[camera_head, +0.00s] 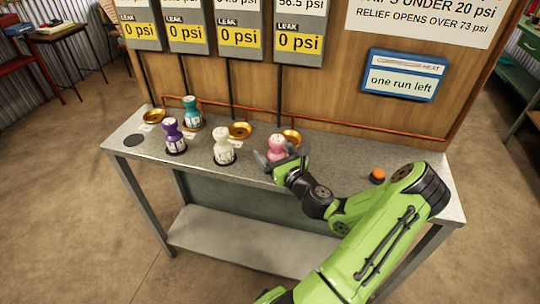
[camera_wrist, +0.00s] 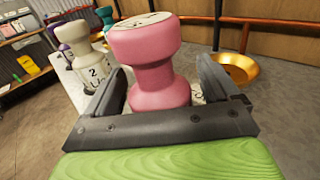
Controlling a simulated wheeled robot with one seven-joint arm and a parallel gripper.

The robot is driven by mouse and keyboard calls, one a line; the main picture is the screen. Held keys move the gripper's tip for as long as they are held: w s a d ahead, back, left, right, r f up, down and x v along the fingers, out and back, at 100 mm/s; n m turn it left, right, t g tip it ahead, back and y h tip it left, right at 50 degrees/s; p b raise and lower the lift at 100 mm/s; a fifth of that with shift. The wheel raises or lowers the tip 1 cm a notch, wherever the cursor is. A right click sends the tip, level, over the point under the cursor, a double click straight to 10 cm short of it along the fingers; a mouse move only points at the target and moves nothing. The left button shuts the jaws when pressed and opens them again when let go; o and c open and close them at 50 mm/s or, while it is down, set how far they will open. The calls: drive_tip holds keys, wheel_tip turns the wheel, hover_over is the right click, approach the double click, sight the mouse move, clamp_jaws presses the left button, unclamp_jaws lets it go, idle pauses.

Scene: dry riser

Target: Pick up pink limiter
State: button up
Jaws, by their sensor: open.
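The pink limiter (camera_head: 278,147) stands upright on the grey bench, to the right of the white limiter, in the head view. In the wrist view the pink limiter (camera_wrist: 150,62) is large, with its lower part between the two jaws. My gripper (camera_head: 275,163) is open at the limiter in the head view, and its jaws (camera_wrist: 165,85) stand on both sides of it in the wrist view. A gap shows between the limiter and the right jaw; whether the left jaw touches it I cannot tell. The limiter's base is partly hidden by the gripper.
A white limiter (camera_head: 223,146), a purple one (camera_head: 173,137) and a teal one (camera_head: 191,112) stand left on the bench (camera_head: 290,184). Brass dishes (camera_head: 240,130) lie behind, one close behind the pink limiter (camera_wrist: 236,68). An orange button (camera_head: 377,175) is at right. A copper pipe runs along the back.

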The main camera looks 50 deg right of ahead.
sight(277, 137)
drive_tip(key=shift+s+a+r, duration=0.25)
drive_tip(key=shift+s+a, duration=0.05)
drive_tip(key=shift+s, duration=0.35)
drive_tip(key=shift+c, duration=1.3)
drive_tip(key=shift+w+d+f, duration=0.1)
drive_tip(key=shift+w+f, duration=0.05)
drive_tip(key=shift+w, duration=0.05)
drive_tip(key=c, duration=0.5)
drive_tip(key=shift+s, duration=0.15)
drive_tip(key=c, duration=0.5)
drive_tip(key=shift+r, duration=0.2)
drive_tip(key=shift+c, duration=0.3)
wheel_tip(277, 137, up, 10)
drive_tip(key=p, duration=0.5)
drive_tip(key=shift+f, duration=0.15)
